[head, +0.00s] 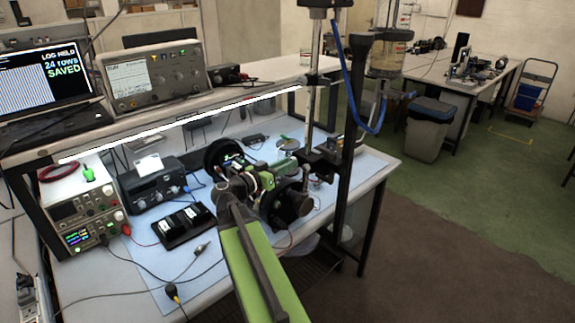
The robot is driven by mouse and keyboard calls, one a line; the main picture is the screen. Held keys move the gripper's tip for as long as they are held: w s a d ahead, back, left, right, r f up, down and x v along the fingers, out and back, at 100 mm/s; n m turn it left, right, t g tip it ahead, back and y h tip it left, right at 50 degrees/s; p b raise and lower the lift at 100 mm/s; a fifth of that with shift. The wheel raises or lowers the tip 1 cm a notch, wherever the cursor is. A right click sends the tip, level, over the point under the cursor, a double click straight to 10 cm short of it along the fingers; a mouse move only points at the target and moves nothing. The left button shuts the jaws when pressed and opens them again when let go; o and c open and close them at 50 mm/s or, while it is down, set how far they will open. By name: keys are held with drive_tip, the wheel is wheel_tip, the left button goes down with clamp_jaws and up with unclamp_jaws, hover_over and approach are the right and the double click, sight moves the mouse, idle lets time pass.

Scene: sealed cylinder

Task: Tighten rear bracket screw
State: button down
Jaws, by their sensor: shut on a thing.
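My green and black arm reaches from the bottom middle onto the blue mat. My gripper (264,178) is at its far end, close against the dark round apparatus (290,203) on the bench. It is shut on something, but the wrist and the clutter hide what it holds. A black ring-shaped part (222,155) stands just behind the wrist. The rear bracket and its screw are too small or hidden to make out. I cannot tell whether the gripper or its held thing touches the screw.
A tall metal column (310,95) and a black post (354,120) stand right of the gripper. A black box (184,223), a power supply (85,212) and loose cables lie to the left. The laptop (45,75) reads "LOG HELD, 24 rows SAVED".

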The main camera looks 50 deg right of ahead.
drive_tip(key=c, duration=1.4)
unclamp_jaws()
drive_tip(key=shift+a, duration=0.2)
drive_tip(key=shift+o, duration=0.8)
drive_tip(key=shift+d, duration=0.1)
drive_tip(key=w+a, duration=0.1)
drive_tip(key=a, duration=1.6)
drive_tip(key=shift+a, duration=0.2)
drive_tip(key=shift+w, duration=0.1)
